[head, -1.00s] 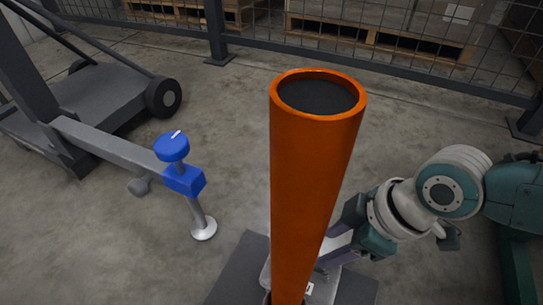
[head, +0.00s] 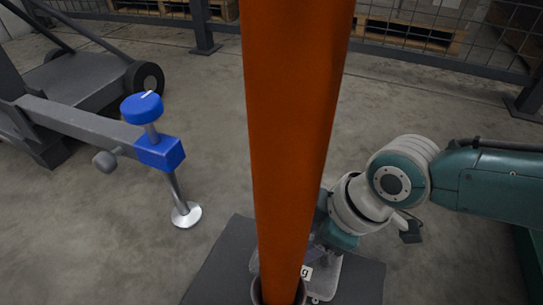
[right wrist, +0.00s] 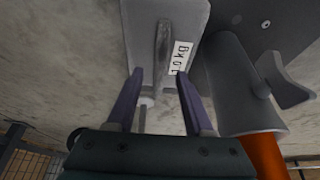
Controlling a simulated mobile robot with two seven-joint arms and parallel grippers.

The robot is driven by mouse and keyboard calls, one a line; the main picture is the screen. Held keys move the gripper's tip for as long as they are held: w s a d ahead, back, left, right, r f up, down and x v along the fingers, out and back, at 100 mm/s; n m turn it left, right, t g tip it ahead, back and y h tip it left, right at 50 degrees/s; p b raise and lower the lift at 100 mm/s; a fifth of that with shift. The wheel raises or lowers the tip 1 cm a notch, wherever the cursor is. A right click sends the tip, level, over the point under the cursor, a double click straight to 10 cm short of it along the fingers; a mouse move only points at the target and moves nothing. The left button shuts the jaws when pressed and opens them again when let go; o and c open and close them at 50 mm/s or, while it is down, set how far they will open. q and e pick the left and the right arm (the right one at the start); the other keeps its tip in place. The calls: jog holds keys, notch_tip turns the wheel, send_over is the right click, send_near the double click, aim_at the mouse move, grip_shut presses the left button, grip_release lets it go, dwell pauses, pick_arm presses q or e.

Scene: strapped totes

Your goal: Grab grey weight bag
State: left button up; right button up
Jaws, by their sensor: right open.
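The grey weight bag (right wrist: 139,32) lies ahead of my right gripper in the right wrist view, with a raised strap-like handle and a white label reading about 10 kg or 1.0 kg. In the head view the bag (head: 326,281) sits on a dark plate at the foot of the orange tube, partly hidden by it. My right gripper (right wrist: 160,103) is open, its two purple fingers either side of the handle's near end. I cannot tell whether they touch the bag. In the head view my right gripper is mostly hidden behind the tube. My left gripper is not in view.
The orange tube (head: 289,130) stands upright in a grey socket (right wrist: 238,85) with a side clamp knob, close beside the bag. The dark base plate (head: 222,264) lies on the floor. A blue-knobbed stabiliser leg (head: 160,152) stands left. A mesh fence (head: 400,30) runs behind.

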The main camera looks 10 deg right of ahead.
jog(key=shift+r, duration=0.1)
grip_shut()
dwell(1.2)
jog(key=shift+w, duration=0.1)
